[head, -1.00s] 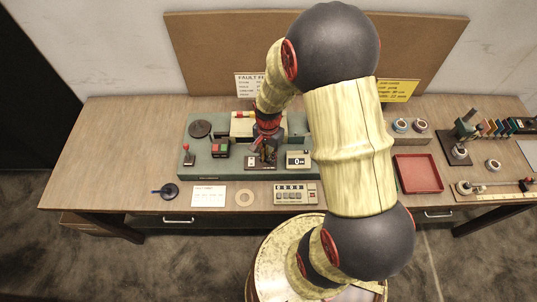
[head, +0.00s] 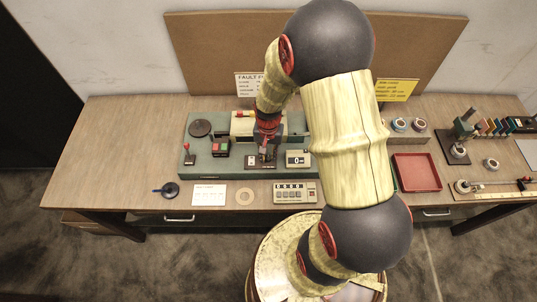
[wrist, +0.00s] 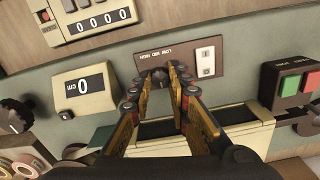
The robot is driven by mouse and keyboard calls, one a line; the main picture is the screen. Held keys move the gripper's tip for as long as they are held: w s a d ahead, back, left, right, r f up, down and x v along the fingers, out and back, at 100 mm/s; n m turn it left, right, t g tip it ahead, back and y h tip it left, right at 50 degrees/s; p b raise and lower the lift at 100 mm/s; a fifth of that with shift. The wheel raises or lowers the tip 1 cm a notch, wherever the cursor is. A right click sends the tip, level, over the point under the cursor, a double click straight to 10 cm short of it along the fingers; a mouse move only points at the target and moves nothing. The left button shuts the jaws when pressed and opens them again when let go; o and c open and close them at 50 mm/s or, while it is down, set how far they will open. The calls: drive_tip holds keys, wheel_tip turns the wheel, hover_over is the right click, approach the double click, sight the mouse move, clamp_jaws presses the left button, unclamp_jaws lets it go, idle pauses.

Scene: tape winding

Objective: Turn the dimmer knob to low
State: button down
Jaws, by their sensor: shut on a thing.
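A pale rocker switch (wrist: 206,56) is on the same panel. A cm counter (wrist: 84,91) stands beside it, and green and red buttons (wrist: 300,83) are on the other side.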

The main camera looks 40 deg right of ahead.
sight(268, 158)
drive_tip(key=shift+w, duration=0.1)
drive_tip(key=c, duration=1.8)
unclamp_jaws()
drive_tip(key=shift+o, duration=0.7)
drive_tip(key=shift+r, duration=0.15)
wheel_tip(268, 158, up, 12)
drive_tip(key=s+a+r+n+t+b, duration=0.2)
drive_tip(key=s+a+r+n, duration=0.2)
drive_tip(key=s+a+r, duration=0.2)
drive_tip(key=s+a+r+n+t+b, duration=0.3)
drive_tip(key=s+a+r, duration=0.3)
drive_tip(key=r, duration=0.4)
drive_tip(key=shift+s+r+n+t, duration=0.15)
drive_tip(key=shift+r+n+t, duration=0.2)
drive_tip(key=shift+n, duration=0.55)
